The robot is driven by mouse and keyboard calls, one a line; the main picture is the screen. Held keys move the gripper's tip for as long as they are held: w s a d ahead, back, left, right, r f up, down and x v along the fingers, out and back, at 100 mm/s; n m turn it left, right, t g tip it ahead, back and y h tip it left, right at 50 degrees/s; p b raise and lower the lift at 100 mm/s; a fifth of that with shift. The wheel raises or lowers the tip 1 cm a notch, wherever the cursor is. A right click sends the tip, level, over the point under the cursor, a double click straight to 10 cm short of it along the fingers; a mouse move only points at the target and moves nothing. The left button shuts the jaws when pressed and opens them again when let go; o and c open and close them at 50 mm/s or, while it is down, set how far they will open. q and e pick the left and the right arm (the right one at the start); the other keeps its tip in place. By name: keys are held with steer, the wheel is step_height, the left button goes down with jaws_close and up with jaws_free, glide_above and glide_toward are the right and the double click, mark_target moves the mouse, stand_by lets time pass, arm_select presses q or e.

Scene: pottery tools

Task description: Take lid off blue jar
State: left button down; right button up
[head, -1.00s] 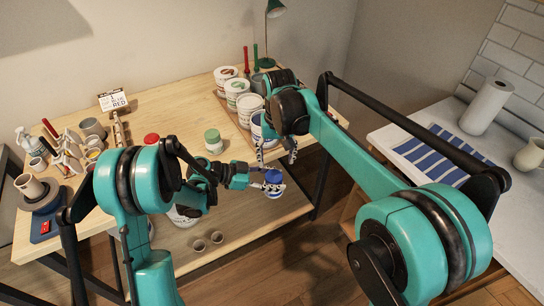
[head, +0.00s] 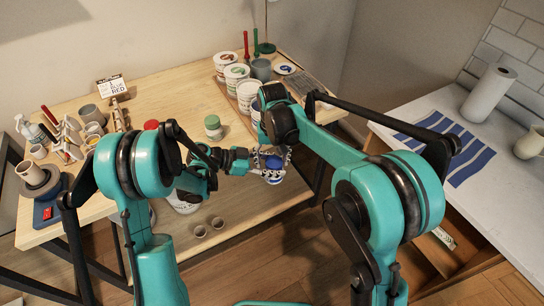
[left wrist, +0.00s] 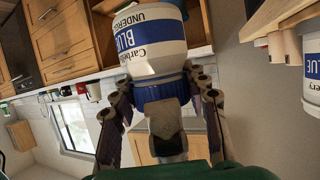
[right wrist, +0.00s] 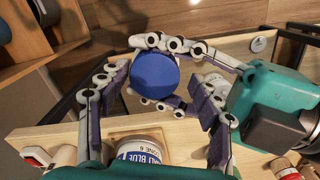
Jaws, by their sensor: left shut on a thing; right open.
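The blue jar (left wrist: 150,35), white with a blue "BLUE" label, is held in the air off the table's front edge. Its round blue lid (right wrist: 155,73) faces the right wrist camera, and blue also shows in the head view (head: 273,162). My left gripper (left wrist: 162,85) is shut on the jar, with its fingers at the sides near the blue lid; the exact contact is unclear. My right gripper (right wrist: 158,82) is open above, its fingers on either side of the lid and apart from it. In the head view, the arms partly hide the jar.
Another blue-labelled jar (right wrist: 140,155) stands on the wooden table (head: 170,95). A green-lidded jar (head: 213,127) stands behind my left gripper. Several white jars (head: 237,73) line the back. Two small cups (head: 208,227) stand on the lower shelf.

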steer(key=shift+a, duration=0.1)
steer(key=c, duration=1.2)
steer(key=shift+a+n, duration=0.15)
steer(key=shift+n, duration=1.45)
steer(key=o, duration=1.3)
